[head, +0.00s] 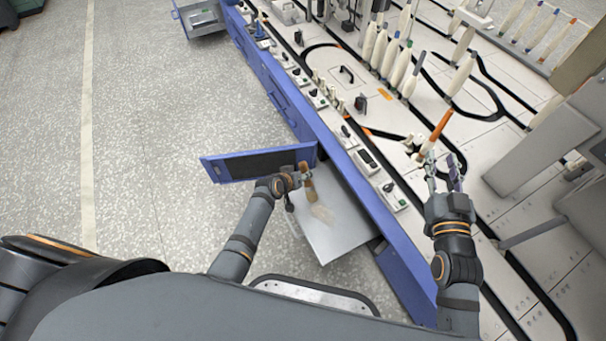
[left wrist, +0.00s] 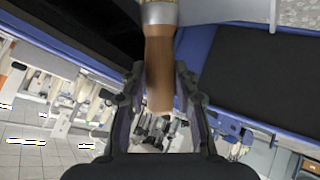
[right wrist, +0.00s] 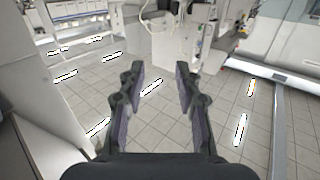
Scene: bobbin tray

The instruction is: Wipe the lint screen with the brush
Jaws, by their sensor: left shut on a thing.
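My left gripper (head: 303,177) is shut on the brown handle of the brush (head: 306,168). In the left wrist view the handle (left wrist: 159,75) runs between the fingers, with a metal collar (left wrist: 158,12) above. The brush is over a flat grey plate (head: 345,229) that juts from the blue machine side. A pale patch (head: 322,213) lies below the brush; I cannot tell whether it is bristles or lint. A dark panel in a blue frame (head: 208,168), perhaps the lint screen, stands open beside the gripper. My right gripper (head: 445,178) is open and empty above the machine top.
The white machine top (head: 510,210) carries several pale bobbins (head: 393,62). An orange-tipped bobbin (head: 440,125) is close beyond my right gripper. Small control boxes (head: 367,160) line the machine edge. The speckled floor (head: 150,120) at left is clear.

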